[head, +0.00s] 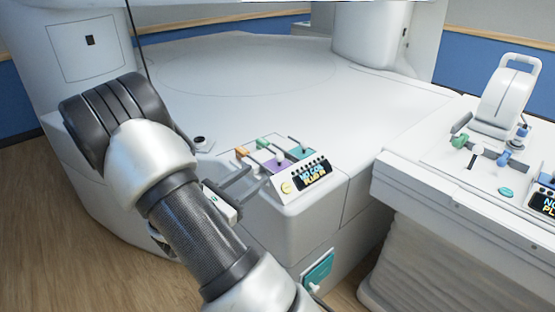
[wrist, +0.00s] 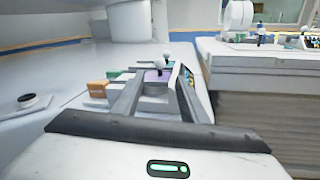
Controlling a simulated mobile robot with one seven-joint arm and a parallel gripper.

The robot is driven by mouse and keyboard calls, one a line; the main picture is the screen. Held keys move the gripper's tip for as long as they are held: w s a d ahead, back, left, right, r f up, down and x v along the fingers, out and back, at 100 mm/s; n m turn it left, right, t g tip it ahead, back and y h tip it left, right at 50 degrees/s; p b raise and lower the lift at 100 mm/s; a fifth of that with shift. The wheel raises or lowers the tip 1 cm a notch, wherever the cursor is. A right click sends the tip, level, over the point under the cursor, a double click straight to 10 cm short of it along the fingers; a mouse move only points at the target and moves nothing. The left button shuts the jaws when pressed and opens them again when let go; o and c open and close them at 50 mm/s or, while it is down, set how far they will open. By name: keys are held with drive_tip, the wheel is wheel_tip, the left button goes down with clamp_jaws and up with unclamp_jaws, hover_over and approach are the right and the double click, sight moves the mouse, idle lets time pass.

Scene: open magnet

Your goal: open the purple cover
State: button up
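The purple cover (head: 279,162) is a small flat piece on the panel of the white magnet housing, with a white-knobbed lever beside it. In the wrist view the purple cover (wrist: 156,76) shows between the tips of my two fingers, beyond them, partly hidden by a white knob. My gripper (head: 252,180) is open and empty, its grey fingers pointing at the panel from the near left. In the wrist view my gripper (wrist: 160,78) has its fingers well apart. I cannot tell whether a finger touches the panel.
An orange piece (head: 242,152) and a green piece (head: 263,143) lie left of the purple cover; a teal piece (head: 301,151) lies right. A display (head: 312,174) and a yellow button (head: 286,187) are in front. A second console (head: 440,165) stands right.

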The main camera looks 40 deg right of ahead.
sight(277, 159)
drive_tip(key=b+x, duration=0.1)
drive_tip(key=x, duration=1.2)
drive_tip(key=shift+b, duration=0.3)
clamp_jaws()
